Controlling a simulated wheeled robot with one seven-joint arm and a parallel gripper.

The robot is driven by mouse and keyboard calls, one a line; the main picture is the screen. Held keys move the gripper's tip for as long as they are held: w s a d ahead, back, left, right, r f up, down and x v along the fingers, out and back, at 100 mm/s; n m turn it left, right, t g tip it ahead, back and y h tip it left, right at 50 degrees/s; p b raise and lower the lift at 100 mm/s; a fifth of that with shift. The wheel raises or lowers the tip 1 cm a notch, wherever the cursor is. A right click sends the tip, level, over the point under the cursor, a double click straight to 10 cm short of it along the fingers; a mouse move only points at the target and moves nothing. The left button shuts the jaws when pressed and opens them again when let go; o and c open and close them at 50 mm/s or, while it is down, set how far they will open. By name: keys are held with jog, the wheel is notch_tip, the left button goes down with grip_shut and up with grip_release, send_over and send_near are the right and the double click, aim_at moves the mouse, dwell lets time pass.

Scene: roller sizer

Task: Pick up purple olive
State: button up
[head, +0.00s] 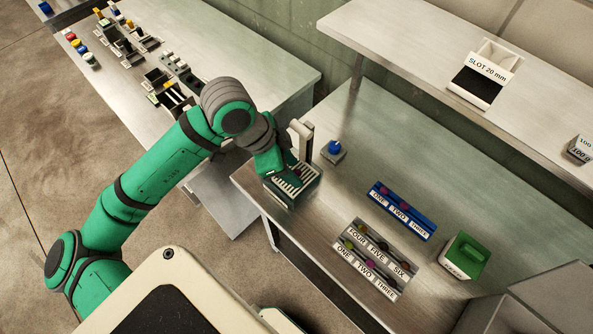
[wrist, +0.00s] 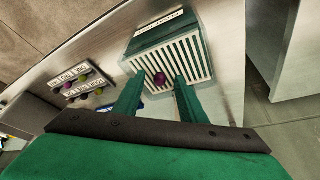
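The purple olive (wrist: 160,79) lies on the white slatted top of the roller sizer (wrist: 189,55), near its front edge in the wrist view. My gripper (wrist: 159,80) is open, with its two green fingers reaching over the slats. The olive shows in the gap between the fingertips, with space on both sides; I cannot tell the height of the tips above it.
A blue knob box (head: 334,152) stands right of the sizer. A blue rack (head: 402,211), a grey rack (head: 377,262) holding several olives and a green-topped box (head: 464,257) stand further right. A shelf with a slot box (head: 487,75) is behind. The bench between is clear.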

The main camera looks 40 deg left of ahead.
aim_at(300, 172)
jog(key=shift+c, duration=0.4)
jog(key=c, duration=0.7)
jog(key=shift+r, duration=0.1)
jog(key=shift+r, duration=0.5)
jog(key=shift+s+r, duration=0.2)
jog(key=shift+r, duration=1.05)
jog(key=s+d+r, duration=0.1)
jog(key=s+r, duration=0.2)
jog(key=s, duration=0.1)
jog(key=s+d+r, duration=0.1)
jog(key=s+r, duration=0.2)
jog(key=s, duration=0.1)
jog(key=s+d+r, duration=0.1)
jog(key=s+r, duration=0.2)
jog(key=s, duration=0.2)
jog(key=shift+s+d+r, duration=0.1)
jog(key=shift+d+r, duration=0.1)
